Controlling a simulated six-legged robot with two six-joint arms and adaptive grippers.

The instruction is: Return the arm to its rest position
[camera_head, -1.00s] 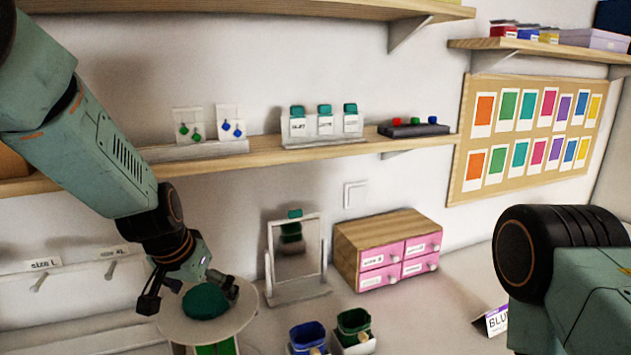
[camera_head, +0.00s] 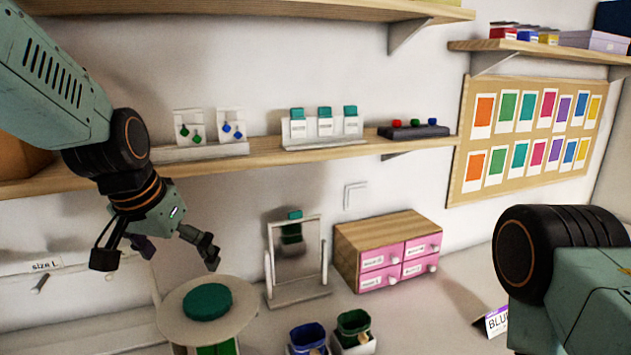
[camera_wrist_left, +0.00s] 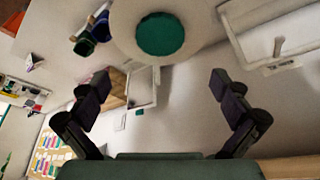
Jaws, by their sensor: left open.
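My left gripper (camera_head: 160,255) is open and empty in the head view, up and to the left of a round white stand (camera_head: 245,310). A teal disc (camera_head: 207,302) lies on top of the stand, apart from the fingers. In the left wrist view my open fingers (camera_wrist_left: 165,100) are spread wide with nothing between them. The teal disc also shows there (camera_wrist_left: 160,34), beyond the fingertips. My right arm shows at the right edge of the head view, but its gripper is out of the picture.
A mirror (camera_head: 297,255) and a pink-fronted drawer box (camera_head: 388,232) stand right of the stand. Blue and green pouches (camera_head: 308,338) sit in front. A wooden shelf (camera_head: 270,149) with card displays runs behind my left arm. Pegs are on the wall at left.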

